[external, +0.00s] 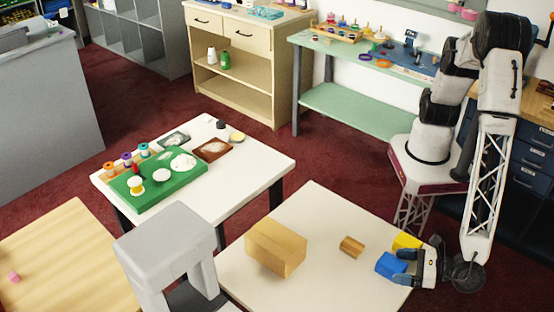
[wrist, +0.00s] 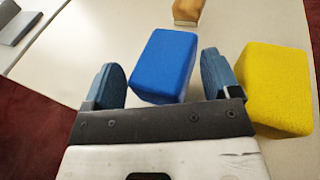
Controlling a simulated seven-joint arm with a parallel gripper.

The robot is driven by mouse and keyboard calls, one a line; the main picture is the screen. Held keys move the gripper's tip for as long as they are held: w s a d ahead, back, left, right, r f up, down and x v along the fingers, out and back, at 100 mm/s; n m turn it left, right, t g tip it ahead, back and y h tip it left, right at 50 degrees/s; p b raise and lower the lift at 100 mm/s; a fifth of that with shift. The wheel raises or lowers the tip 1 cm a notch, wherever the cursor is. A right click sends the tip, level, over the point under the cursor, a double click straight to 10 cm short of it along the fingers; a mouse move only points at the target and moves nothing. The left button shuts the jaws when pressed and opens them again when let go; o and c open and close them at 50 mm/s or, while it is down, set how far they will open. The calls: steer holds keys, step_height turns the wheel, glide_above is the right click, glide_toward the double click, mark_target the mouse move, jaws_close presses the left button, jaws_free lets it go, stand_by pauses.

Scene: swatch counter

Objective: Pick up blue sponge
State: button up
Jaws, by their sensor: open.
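The blue sponge (external: 390,265) lies on the near white table, close to its right edge in the external view. In the wrist view the blue sponge (wrist: 164,64) is a rounded block between and just ahead of my gripper's two blue fingers. My gripper (wrist: 164,78) is open, with a finger on either side of the sponge. A gap shows at the left finger; the right finger is close to the sponge, and I cannot tell whether it touches. In the external view my gripper (external: 408,268) is low at the table's right side, partly hiding the sponge.
A yellow sponge (wrist: 274,88) lies right beside my right finger; it also shows in the external view (external: 407,241). A small wooden block (external: 352,246) and a larger wooden box (external: 276,248) stand farther left. The table (external: 325,215) is clear toward its back.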

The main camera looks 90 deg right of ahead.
steer(key=shift+w+d+f, duration=0.1)
steer(key=shift+w+d, duration=0.1)
steer(key=shift+w, duration=0.35)
steer(key=c, duration=0.8)
